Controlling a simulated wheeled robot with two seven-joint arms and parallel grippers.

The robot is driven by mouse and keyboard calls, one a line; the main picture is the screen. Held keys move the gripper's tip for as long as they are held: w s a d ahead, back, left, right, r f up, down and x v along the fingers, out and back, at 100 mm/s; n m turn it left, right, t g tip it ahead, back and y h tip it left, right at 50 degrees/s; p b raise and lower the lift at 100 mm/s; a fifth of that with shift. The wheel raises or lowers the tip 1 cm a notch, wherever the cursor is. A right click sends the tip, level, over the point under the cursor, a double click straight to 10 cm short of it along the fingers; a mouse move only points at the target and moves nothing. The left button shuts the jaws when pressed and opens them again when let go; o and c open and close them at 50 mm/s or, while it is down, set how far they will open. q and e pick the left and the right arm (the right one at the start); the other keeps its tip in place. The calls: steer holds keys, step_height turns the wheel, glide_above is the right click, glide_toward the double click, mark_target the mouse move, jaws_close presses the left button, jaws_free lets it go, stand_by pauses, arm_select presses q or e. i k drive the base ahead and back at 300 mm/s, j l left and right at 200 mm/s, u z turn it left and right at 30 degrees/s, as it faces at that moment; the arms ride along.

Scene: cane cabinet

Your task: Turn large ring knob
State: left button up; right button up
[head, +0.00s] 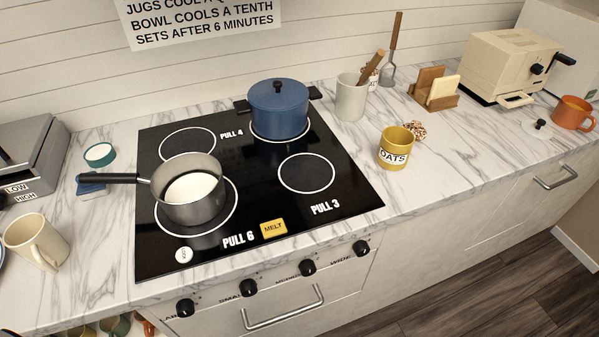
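The cooktop's front panel carries a row of black knobs. The leftmost knob (184,307) stands beside a label starting "LAR", partly hidden by the knob. The other knobs are by labels that seem to read small (248,288), medium (307,268) and wide (361,247). The black glass cooktop (265,190) has white rings. A steel saucepan (190,205) with white contents stands on the front left ring, handle pointing left. A lidded blue pot (279,110) stands on the back right ring. Neither of my grippers is in view.
A metal handle (283,308) sticks out below the knobs. A yellow "MELT" block (273,229) and a small round white item (184,255) lie at the cooktop's front. A yellow oats mug (394,150) is to its right, a cream mug (38,240) to its left.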

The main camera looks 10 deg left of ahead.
mark_target(185, 308)
steer(key=k+j+z, duration=0.2)
steer(key=k+j, duration=0.6)
steer(key=j, duration=0.3)
steer(key=k+j+z, duration=0.2)
steer(key=k+j, duration=0.65)
steer(key=j, duration=0.1)
